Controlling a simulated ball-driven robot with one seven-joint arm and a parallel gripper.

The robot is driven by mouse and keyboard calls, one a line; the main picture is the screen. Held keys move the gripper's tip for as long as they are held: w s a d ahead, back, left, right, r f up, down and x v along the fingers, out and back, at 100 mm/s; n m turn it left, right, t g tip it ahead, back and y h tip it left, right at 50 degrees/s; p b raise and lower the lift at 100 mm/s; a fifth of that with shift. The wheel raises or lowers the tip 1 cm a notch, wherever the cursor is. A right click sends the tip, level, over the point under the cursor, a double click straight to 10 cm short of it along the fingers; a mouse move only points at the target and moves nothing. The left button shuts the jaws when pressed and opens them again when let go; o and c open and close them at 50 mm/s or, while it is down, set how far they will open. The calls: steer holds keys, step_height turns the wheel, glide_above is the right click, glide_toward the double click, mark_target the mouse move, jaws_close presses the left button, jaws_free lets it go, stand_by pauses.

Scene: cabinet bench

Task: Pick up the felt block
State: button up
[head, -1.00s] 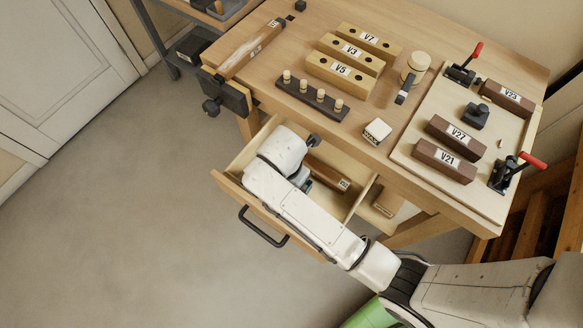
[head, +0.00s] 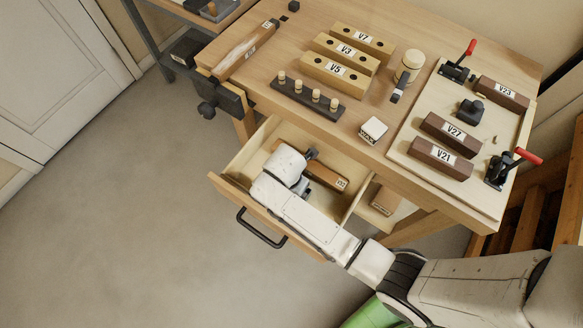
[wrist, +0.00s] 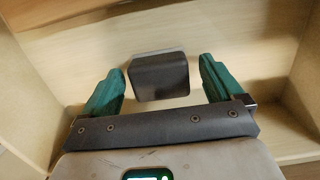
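In the wrist view, a dark grey block (wrist: 158,76), which looks like the felt block, lies on the pale wooden floor of the open drawer (head: 237,176). A thin light edge shows along its far side. My gripper (wrist: 160,70) is open, with one green finger on each side of the block and a visible gap on both sides. I cannot tell how far the fingertips are above the drawer floor. In the head view my white wrist is over the drawer and hides the block and most of the gripper.
A brown wooden piece with a label (head: 326,177) lies in the drawer beside my wrist. A divider (head: 357,198) and the drawer walls bound the space. The bench above holds labelled blocks (head: 335,73), a peg rack (head: 306,99) and a white WAX block (head: 373,130).

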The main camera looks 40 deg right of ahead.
steer(key=c, duration=1)
steer(key=shift+c, duration=0.2)
steer(key=shift+r, duration=0.5)
step_height(320, 180, up, 2)
steer(key=shift+r, duration=0.15)
steer(key=s+a+r, duration=0.1)
steer(key=s+r, duration=0.8)
steer(key=s, duration=0.5)
steer(key=shift+a+r, duration=0.15)
steer(key=shift+r, duration=0.2)
